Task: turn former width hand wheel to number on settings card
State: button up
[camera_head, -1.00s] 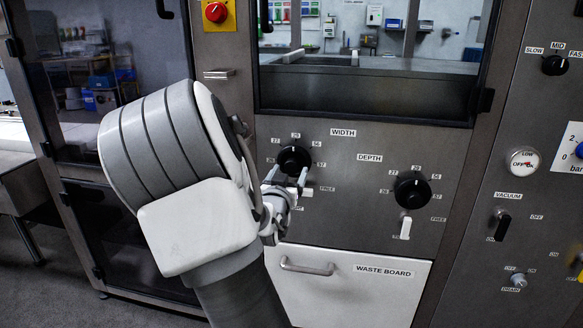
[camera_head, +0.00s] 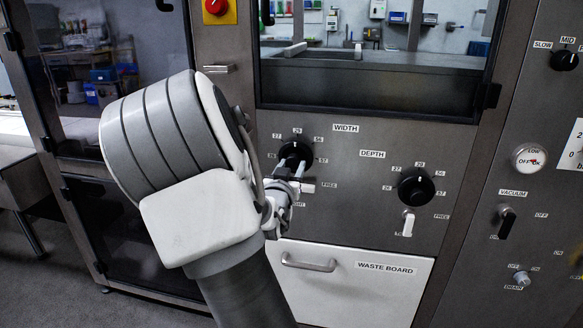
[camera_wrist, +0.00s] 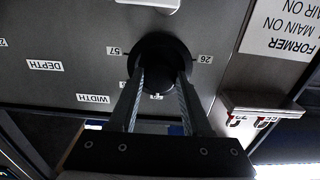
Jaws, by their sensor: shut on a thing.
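In the wrist view the wheel (camera_wrist: 160,50) is upside down, between the numbers 57 and 26. My gripper (camera_head: 289,168) reaches it from below in the head view. In the wrist view my gripper (camera_wrist: 162,78) has one finger on each side of the wheel's near part, shut on it. The fingers hide part of the wheel, so its pointer cannot be read. I cannot make out a settings card.
The similar depth wheel (camera_head: 416,187) is to the right, with a white lever (camera_head: 408,224) below it. The waste board drawer (camera_head: 350,281) with its bar handle (camera_head: 308,264) lies beneath. A FORMER MAIN ON sign (camera_wrist: 281,31) shows in the wrist view.

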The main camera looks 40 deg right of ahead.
grip_shut()
jog(key=shift+n, duration=0.3)
jog(key=n+p, duration=0.4)
jog(key=shift+r, duration=0.2)
jog(key=n+p, duration=0.3)
jog(key=n, duration=0.3)
jog(key=shift+f+n+p, duration=0.1)
jog(key=shift+n+p, duration=0.2)
jog(key=o, duration=1.1)
grip_release()
jog(key=shift+c, duration=0.2)
